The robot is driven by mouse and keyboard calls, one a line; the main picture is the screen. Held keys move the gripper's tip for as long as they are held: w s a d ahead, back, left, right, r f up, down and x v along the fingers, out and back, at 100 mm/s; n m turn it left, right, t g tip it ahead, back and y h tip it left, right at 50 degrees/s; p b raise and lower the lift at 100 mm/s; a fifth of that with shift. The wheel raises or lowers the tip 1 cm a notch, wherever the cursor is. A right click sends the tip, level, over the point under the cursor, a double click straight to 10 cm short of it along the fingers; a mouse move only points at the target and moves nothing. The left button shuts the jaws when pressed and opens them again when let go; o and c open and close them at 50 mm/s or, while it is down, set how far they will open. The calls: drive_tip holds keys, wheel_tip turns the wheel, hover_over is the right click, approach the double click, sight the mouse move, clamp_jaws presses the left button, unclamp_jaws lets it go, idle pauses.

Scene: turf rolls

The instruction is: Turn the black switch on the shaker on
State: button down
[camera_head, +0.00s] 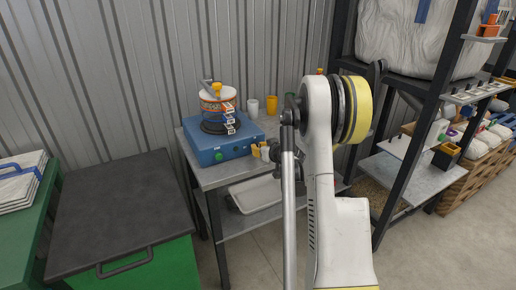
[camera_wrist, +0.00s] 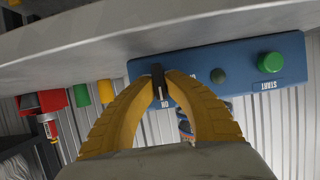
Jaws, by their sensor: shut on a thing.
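The shaker (camera_head: 205,151) is a blue box with a stack of sieves (camera_head: 218,108) on top, standing on a grey table. In the wrist view, which is upside down, its blue front panel (camera_wrist: 240,65) shows a green START button (camera_wrist: 270,62), a small dark round part (camera_wrist: 217,75) and the black switch (camera_wrist: 157,72). My gripper (camera_wrist: 159,82) has its two yellow fingers shut on the black switch, one on each side. White lettering that reads ON sits beside the switch. In the head view my gripper (camera_head: 263,151) is at the right front of the shaker, and the switch cannot be made out.
A white cup (camera_head: 253,107) and a yellow cup (camera_head: 272,105) stand behind the shaker on the table (camera_head: 215,178). A pale tray (camera_head: 256,194) lies on the shelf below. A dark-lidded green bin (camera_head: 120,210) is at left, and a black rack (camera_head: 405,165) at right.

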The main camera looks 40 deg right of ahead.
idle(0.4)
drive_tip(key=c, duration=1.5)
unclamp_jaws()
drive_tip(key=shift+o, duration=0.2)
drive_tip(key=v, duration=1.2)
